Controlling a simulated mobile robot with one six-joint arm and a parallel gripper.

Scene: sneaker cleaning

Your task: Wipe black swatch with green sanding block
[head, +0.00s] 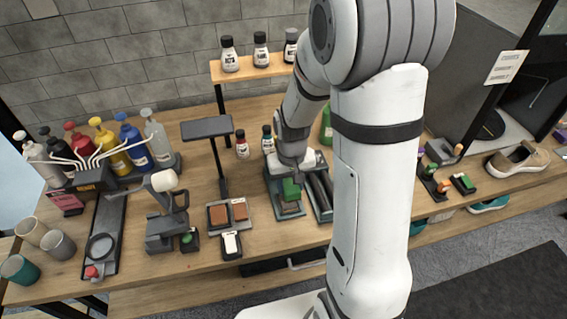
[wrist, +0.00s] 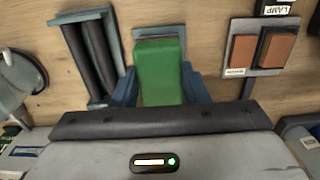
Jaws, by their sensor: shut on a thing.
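The green sanding block (wrist: 160,72) is between the two blue-grey fingers of my gripper (wrist: 160,92) in the wrist view, and they are shut on it. In the head view the green block (head: 291,190) shows below my gripper (head: 290,172), over a small grey holder (head: 290,209). I cannot tell whether the block touches the holder. Two swatches that look brown, not black, lie on a tray (head: 248,216) to the left; they also show at the right of the wrist view (wrist: 243,52). I cannot pick out a clearly black swatch.
A rack with dark rollers (head: 321,190) stands close beside the block. A lamp switch box (head: 231,245) sits in front of the swatch tray. A post with a dark head (head: 207,128) rises behind the tray. Several pump bottles (head: 158,140) and cups (head: 58,245) stand at the left.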

